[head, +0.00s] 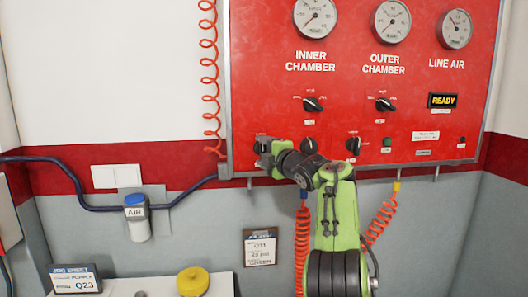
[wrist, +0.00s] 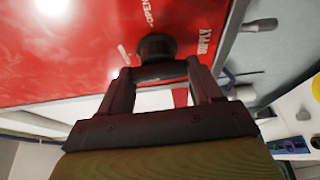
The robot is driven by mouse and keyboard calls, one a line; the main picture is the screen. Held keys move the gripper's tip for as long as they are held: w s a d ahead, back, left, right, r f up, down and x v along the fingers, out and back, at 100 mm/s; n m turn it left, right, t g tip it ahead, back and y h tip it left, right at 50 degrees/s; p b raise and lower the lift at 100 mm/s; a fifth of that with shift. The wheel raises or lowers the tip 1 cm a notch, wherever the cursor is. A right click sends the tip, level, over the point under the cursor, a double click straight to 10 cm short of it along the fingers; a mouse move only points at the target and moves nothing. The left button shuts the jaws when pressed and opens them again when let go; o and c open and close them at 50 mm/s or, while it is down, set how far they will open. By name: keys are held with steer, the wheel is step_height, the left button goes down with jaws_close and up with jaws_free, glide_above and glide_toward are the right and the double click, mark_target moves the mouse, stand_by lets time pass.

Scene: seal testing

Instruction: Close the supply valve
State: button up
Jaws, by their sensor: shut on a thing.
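The red panel (head: 270,85) carries several black knobs. My gripper (head: 264,150) is at the panel's lower left corner, on the leftmost knob of the lower row, which it mostly hides. In the wrist view, my gripper (wrist: 160,68) is shut on a dark round knob (wrist: 157,46), its two fingers on either side.
Two lower knobs (head: 308,146) (head: 353,146) stand right of my gripper. Above are two more knobs (head: 313,104) (head: 385,104), several gauges (head: 317,16) and a READY display (head: 443,101). Orange coiled hoses (head: 302,235) hang below. A yellow knob (head: 193,281) sits on the white table.

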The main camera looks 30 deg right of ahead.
steer(key=o, duration=1.1)
steer(key=shift+c, duration=0.2)
steer(key=s+b, duration=0.7)
steer(key=s, duration=0.8)
steer(key=shift+s+a, duration=0.35)
steer(key=shift+a, duration=0.1)
